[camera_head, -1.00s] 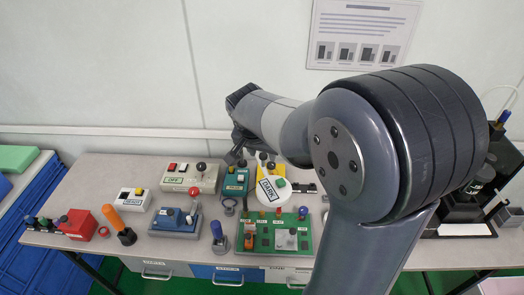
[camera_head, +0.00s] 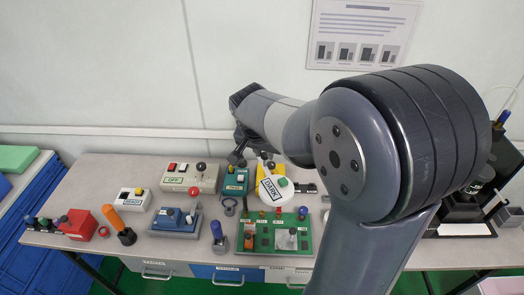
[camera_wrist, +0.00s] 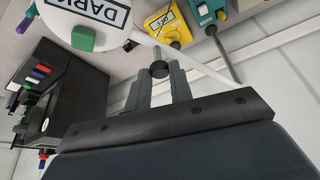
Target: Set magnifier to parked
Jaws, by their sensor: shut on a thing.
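The round white head labelled DARK, which appears to be the magnifier (camera_head: 285,194), hangs over the back of the green board in the head view. It has a green button on top. In the wrist view the magnifier (camera_wrist: 58,22) fills the upper left, with a pale bar running right from it. My gripper (camera_wrist: 160,80) is shut on a small dark knob (camera_wrist: 159,67) beside the head; the knob's join to the bar is hard to make out. In the head view my gripper (camera_head: 260,157) is small and partly hidden by my arm.
The green board (camera_head: 262,245) lies in front of the head. A teal tester (camera_head: 235,181) and a yellow meter (camera_wrist: 172,28) stand close by. A beige OFF box (camera_head: 190,179) is further left. Black equipment (camera_wrist: 75,85) stands at the wrist view's left.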

